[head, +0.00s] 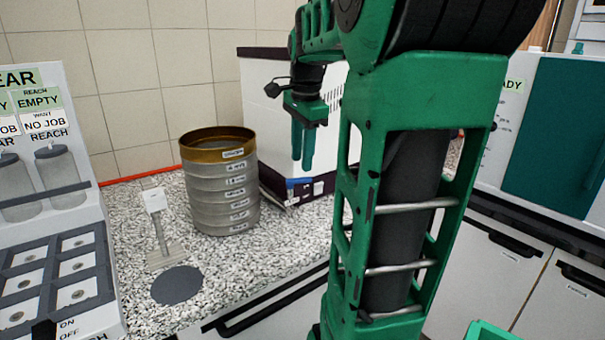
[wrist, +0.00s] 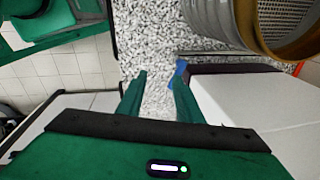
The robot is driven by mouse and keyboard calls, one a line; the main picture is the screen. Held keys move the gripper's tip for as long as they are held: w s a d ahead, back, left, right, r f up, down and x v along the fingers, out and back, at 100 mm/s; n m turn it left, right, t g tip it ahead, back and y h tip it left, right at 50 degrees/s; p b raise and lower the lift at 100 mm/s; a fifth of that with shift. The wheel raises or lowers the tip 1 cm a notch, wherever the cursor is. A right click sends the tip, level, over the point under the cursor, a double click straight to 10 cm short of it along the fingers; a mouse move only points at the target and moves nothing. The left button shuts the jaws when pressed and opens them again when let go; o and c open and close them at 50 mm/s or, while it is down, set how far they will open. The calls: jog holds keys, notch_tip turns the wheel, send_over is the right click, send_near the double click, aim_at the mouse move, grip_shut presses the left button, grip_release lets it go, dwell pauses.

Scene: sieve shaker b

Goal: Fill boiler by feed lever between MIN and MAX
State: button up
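My gripper (head: 302,160) hangs fingers-down over the counter, in front of a white box with a dark purple base. In the wrist view my gripper (wrist: 159,76) has its two green fingers apart, with only speckled counter seen between them. A small blue patch (wrist: 180,68) shows beside the right fingertip; I cannot tell if they touch. I make out no boiler, feed lever or MIN and MAX marks in either view. My own arm covers much of the middle of the head view.
A sieve stack (head: 222,185) with a brass-coloured top stands left of the white box (head: 265,110). Left of it are a small post stand (head: 157,218), a dark round pad (head: 177,285) and a labelled panel with jars (head: 55,165). A teal-doored unit (head: 555,130) stands right.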

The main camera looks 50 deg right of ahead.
aim_at(304, 179)
jog(key=w+d+r+m, duration=0.2)
jog(key=d+m, duration=0.1)
jog(key=d, duration=0.1)
jog(key=f, duration=0.3)
jog(key=w+d+f, duration=0.1)
jog(key=f, duration=0.6)
jog(key=shift+w+d, duration=0.15)
jog(key=shift+w, duration=0.1)
grip_shut()
